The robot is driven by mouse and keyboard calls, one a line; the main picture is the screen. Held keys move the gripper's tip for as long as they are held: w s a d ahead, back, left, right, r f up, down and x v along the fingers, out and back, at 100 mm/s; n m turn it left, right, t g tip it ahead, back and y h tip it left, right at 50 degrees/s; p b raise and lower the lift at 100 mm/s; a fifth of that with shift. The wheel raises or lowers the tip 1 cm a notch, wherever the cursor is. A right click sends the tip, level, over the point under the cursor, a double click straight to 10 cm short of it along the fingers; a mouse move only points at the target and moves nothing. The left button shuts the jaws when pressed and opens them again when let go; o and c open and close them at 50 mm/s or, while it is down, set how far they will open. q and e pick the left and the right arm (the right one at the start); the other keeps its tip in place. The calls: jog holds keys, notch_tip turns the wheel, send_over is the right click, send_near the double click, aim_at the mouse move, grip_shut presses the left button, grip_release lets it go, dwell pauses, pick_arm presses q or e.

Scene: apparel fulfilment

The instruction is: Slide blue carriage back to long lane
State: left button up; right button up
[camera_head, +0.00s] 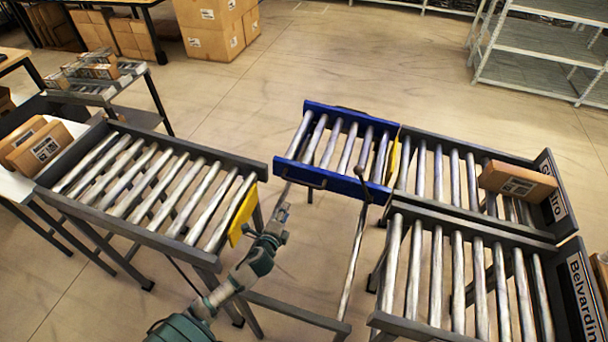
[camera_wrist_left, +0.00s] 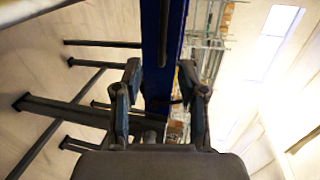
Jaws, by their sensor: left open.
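The blue carriage (camera_head: 312,176), a blue frame with metal rollers, is empty. It stands at the left end of the far right roller lane (camera_head: 455,140), with a yellow plate (camera_head: 394,160) at that joint. A separate grey roller lane (camera_head: 60,205) stands at left, with a yellow stop plate (camera_head: 242,213) at its near right end. My left gripper (camera_head: 284,208) is just in front of the carriage's near left corner. In the wrist view its open fingers (camera_wrist_left: 161,85) straddle the line of the blue beam (camera_wrist_left: 163,40); contact cannot be told. My right gripper is not seen.
A cardboard box (camera_head: 517,182) lies on the far right lane. Floor shows between the left lane and the carriage.

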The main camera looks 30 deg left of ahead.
pick_arm(q)
jog(key=w, duration=0.1)
jog(key=b, duration=0.2)
send_near(300, 183)
jog(key=w+f, duration=0.2)
jog(key=w, duration=0.3)
jog(key=w+a, duration=0.1)
jog(key=w, duration=0.2)
jog(key=w+a+f, duration=0.1)
jog(key=shift+w+a+b, duration=0.25)
jog(key=shift+a+b, duration=0.1)
jog(key=shift+a, duration=0.05)
jog(key=shift+w, duration=0.3)
jog(key=shift+w+d+r, duration=0.1)
jog(key=shift+d, duration=0.1)
jog(key=shift+d+r, duration=0.1)
jog(key=shift+d, duration=0.05)
jog(key=shift+c, duration=0.4)
grip_shut()
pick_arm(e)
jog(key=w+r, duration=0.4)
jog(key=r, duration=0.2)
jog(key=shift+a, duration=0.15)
